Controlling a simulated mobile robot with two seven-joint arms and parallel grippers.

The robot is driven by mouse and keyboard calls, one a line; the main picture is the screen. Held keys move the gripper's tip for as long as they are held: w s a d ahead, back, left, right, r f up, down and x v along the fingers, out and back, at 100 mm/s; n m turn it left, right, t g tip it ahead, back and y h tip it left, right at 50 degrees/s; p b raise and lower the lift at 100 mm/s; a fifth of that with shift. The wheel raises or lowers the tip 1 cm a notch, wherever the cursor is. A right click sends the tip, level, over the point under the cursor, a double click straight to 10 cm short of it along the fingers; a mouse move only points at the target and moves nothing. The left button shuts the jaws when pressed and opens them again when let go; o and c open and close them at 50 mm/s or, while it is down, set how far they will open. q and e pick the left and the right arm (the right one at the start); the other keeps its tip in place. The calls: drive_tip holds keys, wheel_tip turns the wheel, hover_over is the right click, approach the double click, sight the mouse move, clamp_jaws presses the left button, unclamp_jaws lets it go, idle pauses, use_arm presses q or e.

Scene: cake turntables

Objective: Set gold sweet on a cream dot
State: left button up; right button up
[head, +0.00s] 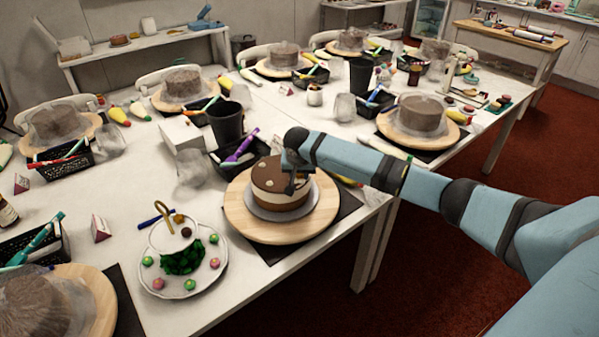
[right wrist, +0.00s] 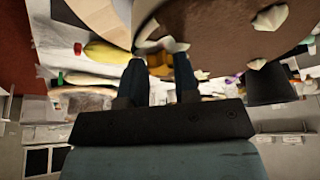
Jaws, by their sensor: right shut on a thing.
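My right gripper (head: 297,188) is at the near right edge of the top of the uncovered brown-and-cream cake (head: 275,184). In the right wrist view its two fingers (right wrist: 159,72) are shut on a small gold sweet (right wrist: 158,66), which is partly hidden. White cream dots (right wrist: 270,18) sit on the brown cake top (right wrist: 222,22); one pale dot (right wrist: 172,45) is close to the fingertips. Whether the sweet touches it, I cannot tell. In the head view the fingers hide the sweet. My left gripper is not in view.
The cake stands on a wooden turntable (head: 240,220). To its left is a tiered stand (head: 160,284) with sweets. A black basket (head: 222,163) and dark cup (head: 226,125) stand behind. Other covered cakes (head: 421,113) fill the tables.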

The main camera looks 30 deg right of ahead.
drive_tip(key=shift+f, duration=0.1)
drive_tip(key=o, duration=0.9)
